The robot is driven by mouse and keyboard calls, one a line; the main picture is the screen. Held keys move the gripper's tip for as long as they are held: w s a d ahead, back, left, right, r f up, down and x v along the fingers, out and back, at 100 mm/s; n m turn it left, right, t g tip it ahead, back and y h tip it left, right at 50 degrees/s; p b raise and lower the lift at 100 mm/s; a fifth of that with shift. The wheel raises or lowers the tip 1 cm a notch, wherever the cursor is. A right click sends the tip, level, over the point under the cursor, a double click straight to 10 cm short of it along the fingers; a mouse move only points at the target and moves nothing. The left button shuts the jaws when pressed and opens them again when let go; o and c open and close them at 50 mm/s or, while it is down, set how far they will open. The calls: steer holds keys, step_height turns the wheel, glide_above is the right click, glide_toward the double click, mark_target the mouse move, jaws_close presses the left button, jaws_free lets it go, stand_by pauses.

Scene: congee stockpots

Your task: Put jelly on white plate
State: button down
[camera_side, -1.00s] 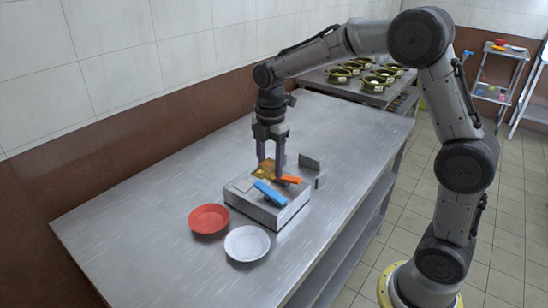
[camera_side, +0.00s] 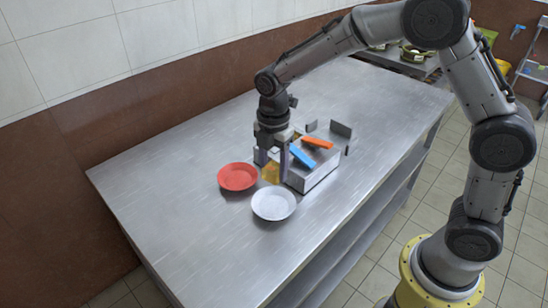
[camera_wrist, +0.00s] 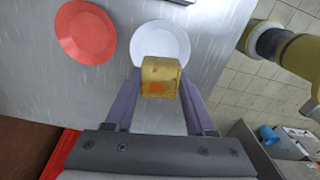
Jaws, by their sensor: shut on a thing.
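The jelly is a translucent amber-yellow block with an orange patch (camera_wrist: 161,77); it also shows in the side view (camera_side: 271,172), low between my fingers. My gripper (camera_side: 272,168) is shut on it. In the wrist view my gripper's purple fingers (camera_wrist: 160,97) stand on either side of the block. The white plate (camera_side: 274,204) is empty and lies on the table in front of the gripper in the side view. In the wrist view the white plate (camera_wrist: 160,38) is just beyond the jelly, its near edge partly hidden by it. I cannot tell the jelly's height exactly.
A red plate (camera_side: 238,177) lies left of the white plate, empty. A metal box (camera_side: 319,170) with a blue item (camera_side: 302,156) and an orange item (camera_side: 318,143) on top stands right of the gripper. The steel table (camera_side: 180,200) is clear at the left.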

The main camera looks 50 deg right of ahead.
mark_target(274, 206)
steer(key=shift+f, duration=5.05)
steer(key=shift+f, duration=0.4)
steer(key=shift+c, duration=0.8)
jaws_free()
steer(key=shift+c, duration=1.4)
steer(key=shift+r, duration=0.1)
steer(key=shift+r, duration=2.4)
steer(key=shift+r, duration=0.1)
steer(key=shift+r, duration=3.4)
